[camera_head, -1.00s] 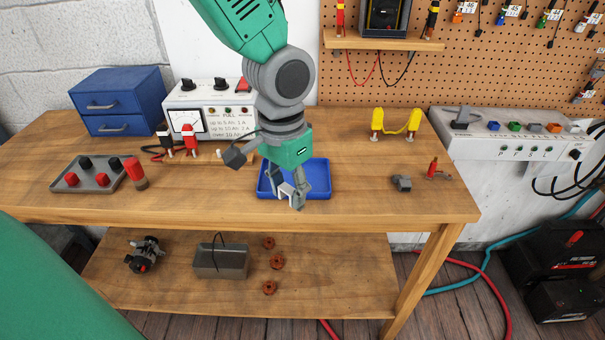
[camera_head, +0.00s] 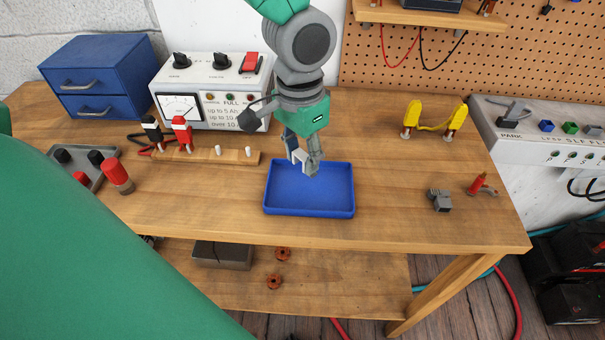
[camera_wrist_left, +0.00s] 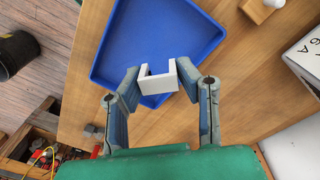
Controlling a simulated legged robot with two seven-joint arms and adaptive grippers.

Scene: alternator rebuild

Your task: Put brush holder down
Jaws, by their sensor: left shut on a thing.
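My left gripper (camera_head: 303,163) comes down from above at the back edge of the shallow blue tray (camera_head: 309,213). It is shut on the brush holder (camera_head: 297,156), a small white-grey channel-shaped piece. In the left wrist view the brush holder (camera_wrist_left: 158,83) sits between the two fingertips, its open side toward the tray (camera_wrist_left: 99,75). It overlaps the tray's edge in that view. The tray looks empty. I cannot tell how high the brush holder is above it. My right gripper is not in view.
A wooden strip with upright pins (camera_head: 205,156) lies left of the tray. The white tester (camera_head: 215,95) stands behind. A small grey part (camera_head: 439,200) and a red-handled tool (camera_head: 481,185) lie to the right. The bench (camera_head: 390,200) is clear just right of the tray.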

